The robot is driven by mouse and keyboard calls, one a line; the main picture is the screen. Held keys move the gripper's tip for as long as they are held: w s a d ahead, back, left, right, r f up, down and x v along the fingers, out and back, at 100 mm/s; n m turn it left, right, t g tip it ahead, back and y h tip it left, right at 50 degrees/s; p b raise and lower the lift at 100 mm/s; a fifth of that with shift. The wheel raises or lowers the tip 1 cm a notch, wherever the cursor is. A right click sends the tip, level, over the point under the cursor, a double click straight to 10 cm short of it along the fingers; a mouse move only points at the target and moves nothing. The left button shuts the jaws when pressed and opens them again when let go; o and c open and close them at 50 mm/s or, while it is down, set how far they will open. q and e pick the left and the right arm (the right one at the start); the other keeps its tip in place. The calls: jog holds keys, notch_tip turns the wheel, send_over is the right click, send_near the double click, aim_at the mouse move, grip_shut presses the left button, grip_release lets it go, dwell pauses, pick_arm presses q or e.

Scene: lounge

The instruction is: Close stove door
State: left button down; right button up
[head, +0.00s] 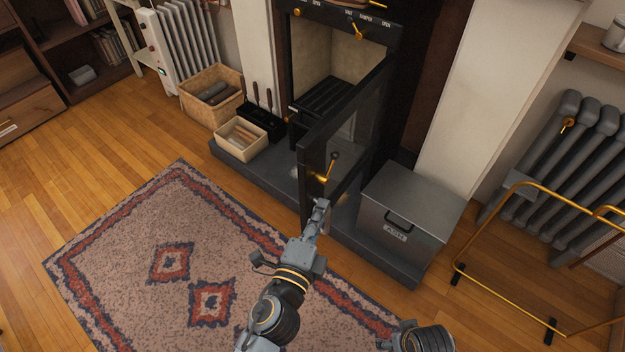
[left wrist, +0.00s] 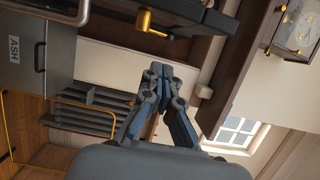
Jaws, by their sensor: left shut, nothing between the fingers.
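The stove (head: 340,60) stands open, its pale firebox and dark grate showing. Its dark-framed glass door (head: 345,118) is swung wide out toward me, with its free edge nearest me. A brass handle (head: 323,178) sits on the door near that edge; a brass handle also shows at the top of the left wrist view (left wrist: 150,24). My left gripper (head: 320,203) is shut and empty, its fingertips by the lower part of the door's free edge. I cannot tell whether they touch it. In the left wrist view the closed fingertips (left wrist: 160,70) show clearly. My right gripper is out of view.
A grey metal ash box (head: 405,215) stands on the hearth right of the door. Baskets of logs (head: 212,90) and kindling (head: 242,138) are to the left. A brass rail frame (head: 530,262) stands at right. A patterned rug (head: 150,215) covers the floor in front.

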aim_at(313, 182)
pick_arm(q)
jog(key=w, duration=0.2)
jog(key=w+a+p, duration=0.1)
jog(key=w, duration=0.4)
jog(key=shift+w+a, duration=0.25)
jog(key=shift+a, duration=0.1)
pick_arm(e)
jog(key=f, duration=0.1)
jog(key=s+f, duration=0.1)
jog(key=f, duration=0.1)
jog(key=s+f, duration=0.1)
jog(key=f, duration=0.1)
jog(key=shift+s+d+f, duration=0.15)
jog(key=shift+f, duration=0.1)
